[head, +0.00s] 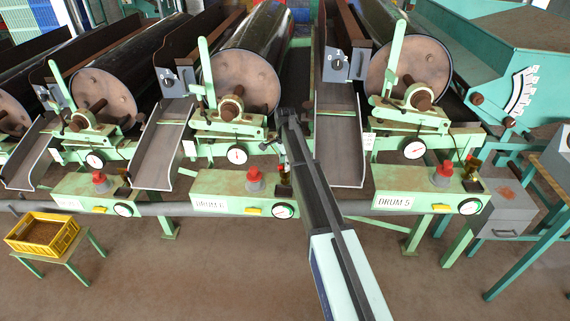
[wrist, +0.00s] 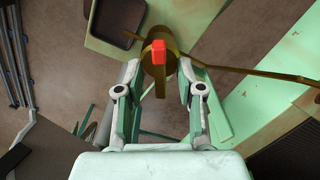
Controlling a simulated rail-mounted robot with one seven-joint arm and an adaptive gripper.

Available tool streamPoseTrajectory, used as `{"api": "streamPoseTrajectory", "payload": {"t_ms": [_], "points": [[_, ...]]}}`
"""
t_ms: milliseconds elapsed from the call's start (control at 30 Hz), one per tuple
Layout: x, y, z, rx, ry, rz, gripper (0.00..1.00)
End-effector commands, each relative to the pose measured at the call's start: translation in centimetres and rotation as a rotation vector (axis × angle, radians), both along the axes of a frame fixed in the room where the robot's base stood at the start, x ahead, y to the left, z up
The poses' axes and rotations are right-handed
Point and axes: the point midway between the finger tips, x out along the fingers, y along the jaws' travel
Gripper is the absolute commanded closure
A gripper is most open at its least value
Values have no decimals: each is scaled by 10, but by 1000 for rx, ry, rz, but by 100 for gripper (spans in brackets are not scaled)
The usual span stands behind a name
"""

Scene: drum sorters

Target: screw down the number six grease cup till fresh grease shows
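The brass grease cup (wrist: 166,72) is in the upper middle of the wrist view, with a red block on its top. A brass handle or rod runs from it to the right. My gripper (wrist: 158,78) is open, with one finger on each side of the cup and a visible gap to it. In the head view, my arm reaches over the right end of the panel labelled DRUM 6 (head: 208,204) and mostly hides the cup there. I see no fresh grease.
Beside the DRUM 6 label are a red knob (head: 255,180) and a round gauge (head: 283,211). The DRUM 5 panel (head: 395,202), with its own brass cup (head: 471,167), stands to the right. A yellow crate (head: 42,234) stands at the lower left. The front floor is clear.

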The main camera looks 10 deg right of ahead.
Motion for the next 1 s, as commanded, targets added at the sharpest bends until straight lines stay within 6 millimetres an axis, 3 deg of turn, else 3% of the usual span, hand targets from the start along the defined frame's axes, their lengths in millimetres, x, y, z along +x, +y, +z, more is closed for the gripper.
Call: {"api": "streamPoseTrajectory", "payload": {"t_ms": [167,633,800,1000], "points": [[1,0,16,0,-2,0,62],[1,0,100,1,-2,0,62],[0,0,115,0,0,0,62],[0,0,119,0,0,0,62]]}}
